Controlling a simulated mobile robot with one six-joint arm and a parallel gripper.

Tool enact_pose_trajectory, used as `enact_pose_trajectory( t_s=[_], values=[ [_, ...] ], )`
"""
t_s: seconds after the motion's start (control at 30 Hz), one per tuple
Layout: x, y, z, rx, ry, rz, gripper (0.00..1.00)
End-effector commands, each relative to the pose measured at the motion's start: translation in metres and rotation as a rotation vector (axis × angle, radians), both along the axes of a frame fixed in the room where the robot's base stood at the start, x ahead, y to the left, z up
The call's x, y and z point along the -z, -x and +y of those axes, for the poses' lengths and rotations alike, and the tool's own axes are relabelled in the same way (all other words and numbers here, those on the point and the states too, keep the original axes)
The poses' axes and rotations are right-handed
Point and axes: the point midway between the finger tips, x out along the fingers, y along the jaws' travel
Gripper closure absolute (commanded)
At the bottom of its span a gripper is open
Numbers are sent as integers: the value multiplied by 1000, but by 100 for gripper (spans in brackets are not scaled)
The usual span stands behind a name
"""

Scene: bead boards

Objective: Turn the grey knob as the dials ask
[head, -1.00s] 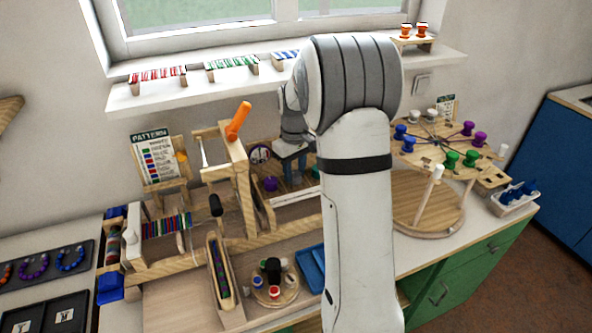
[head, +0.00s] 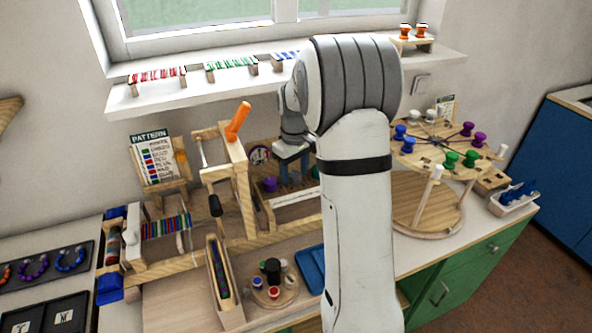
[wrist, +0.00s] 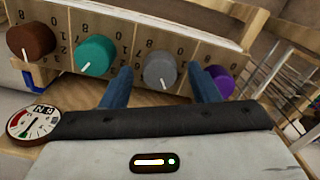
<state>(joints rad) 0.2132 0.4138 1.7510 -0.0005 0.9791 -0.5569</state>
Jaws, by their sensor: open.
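The grey knob (wrist: 160,69) is on a numbered panel in the wrist view. Its white pointer mark points down and slightly right in that picture. My gripper (wrist: 161,87) is open. One blue finger is on each side of the grey knob, and I cannot tell whether either touches it. In the head view my gripper (head: 294,172) is at the panel and the grey knob is hidden.
A teal knob (wrist: 95,55) and a brown knob (wrist: 31,41) are left of the grey one in the wrist view. A purple knob (wrist: 220,82) is close beside the right finger. An orange-handled wooden frame (head: 237,122) stands left of my gripper in the head view.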

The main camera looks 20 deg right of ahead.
Motion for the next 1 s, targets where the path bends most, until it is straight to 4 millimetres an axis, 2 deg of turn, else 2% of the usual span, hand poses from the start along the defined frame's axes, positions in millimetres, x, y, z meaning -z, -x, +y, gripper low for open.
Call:
enact_pose_trajectory(
  t_s=[0.23,0.5,0.7,1.0],
  values=[
    [-7,-1,0,0,1,-3,45],
    [-52,-1,0,0,1,-6,45],
    [-74,-1,0,0,1,-1,45],
    [-78,0,0,0,0,0,45]
  ],
)
